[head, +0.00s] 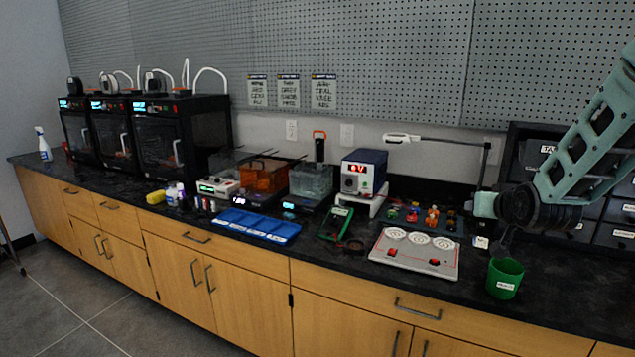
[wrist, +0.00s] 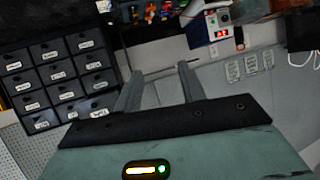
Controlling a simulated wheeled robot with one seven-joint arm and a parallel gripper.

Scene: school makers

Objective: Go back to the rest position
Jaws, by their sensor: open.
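My arm reaches in from the right side of the head view.
Black labelled drawers (head: 618,213) are at the right, also in the wrist view (wrist: 60,80). A blue tray (head: 257,225) and printers (head: 170,140) are further left.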

